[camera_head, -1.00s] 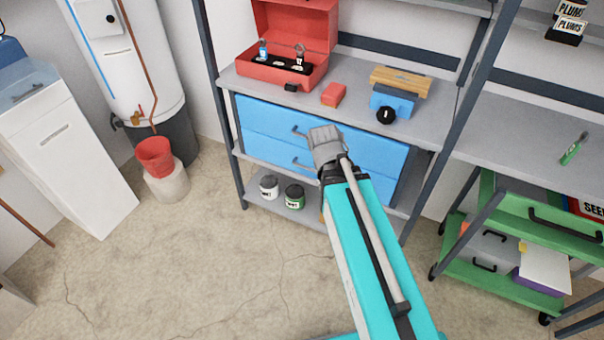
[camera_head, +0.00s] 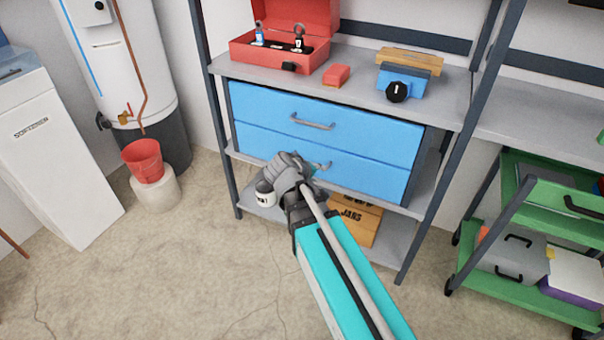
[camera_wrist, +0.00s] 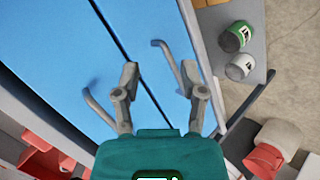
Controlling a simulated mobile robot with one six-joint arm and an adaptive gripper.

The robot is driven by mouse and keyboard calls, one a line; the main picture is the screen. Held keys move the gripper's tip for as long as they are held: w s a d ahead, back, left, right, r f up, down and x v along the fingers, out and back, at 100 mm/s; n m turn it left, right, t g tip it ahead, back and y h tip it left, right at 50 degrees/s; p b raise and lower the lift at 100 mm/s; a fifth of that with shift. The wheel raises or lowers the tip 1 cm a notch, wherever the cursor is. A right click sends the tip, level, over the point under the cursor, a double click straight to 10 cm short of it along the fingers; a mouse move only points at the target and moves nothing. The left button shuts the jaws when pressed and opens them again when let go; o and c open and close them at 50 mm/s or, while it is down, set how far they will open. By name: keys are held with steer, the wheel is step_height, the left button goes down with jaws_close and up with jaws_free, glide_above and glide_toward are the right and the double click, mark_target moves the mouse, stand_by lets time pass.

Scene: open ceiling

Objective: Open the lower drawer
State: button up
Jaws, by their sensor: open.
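The blue two-drawer unit (camera_head: 385,140) stands on the middle shelf. Its lower drawer (camera_head: 350,176) looks flush with the upper one, so it is shut. The lower drawer's grey handle (camera_head: 323,166) is partly hidden behind my gripper (camera_head: 288,168) in the head view. In the wrist view my gripper (camera_wrist: 160,70) is open, with the lower handle (camera_wrist: 165,62) showing between its two fingers. I cannot tell whether either finger touches it. The upper drawer's handle (camera_wrist: 98,108) lies left of the left finger.
On the shelf above are a red toolbox (camera_head: 285,55), a red block (camera_head: 337,75) and a blue device with a black knob (camera_head: 402,82). Cans and a wooden crate (camera_head: 357,220) are below the drawers. A green cart (camera_head: 520,265) stands right. The floor in front is clear.

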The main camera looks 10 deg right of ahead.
steer(key=w+a+f+n+t+h+b, duration=0.1)
steer(key=w+a+f+n+t+b, duration=0.4)
steer(key=b, duration=0.8)
steer(key=shift+w+a+f+n+t, duration=0.3)
steer(key=shift+w+a+f+t, duration=0.45)
steer(key=shift+a, duration=1)
steer(key=b+x, duration=0.3)
steer(key=x, duration=1)
steer(key=shift+w+d, duration=0.2)
steer(key=shift+d, duration=0.25)
jaws_close()
